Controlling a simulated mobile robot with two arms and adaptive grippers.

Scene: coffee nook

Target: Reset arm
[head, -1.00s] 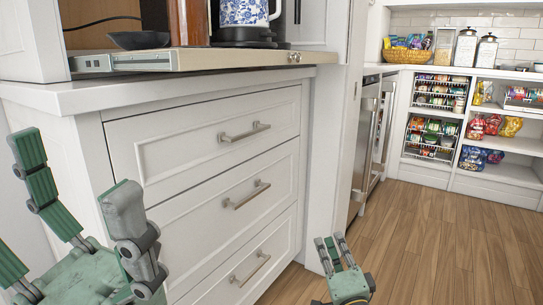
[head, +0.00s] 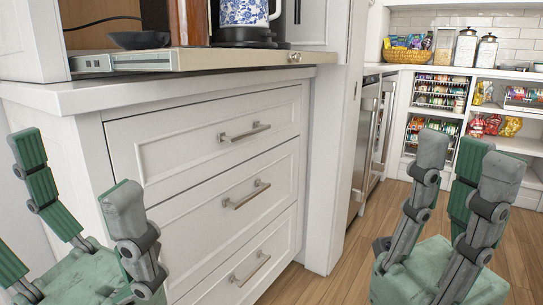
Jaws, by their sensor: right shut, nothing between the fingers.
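My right gripper (head: 467,160) stands at the lower right of the head view, its green and grey fingers pointing up. It is shut with nothing between the fingers. It is in front of the wooden floor and the far shelves, away from the counter. My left gripper (head: 74,168) is at the lower left, fingers up, beside the white drawer cabinet. No object shows in it.
The white cabinet (head: 205,140) with three drawers (head: 190,150) and protruding handles (head: 245,195) fills the left and middle. A dark bowl (head: 138,40) and a blue-patterned kettle (head: 243,12) stand above it. Shelves (head: 520,145) are at the back right. Wooden floor (head: 350,265) lies between.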

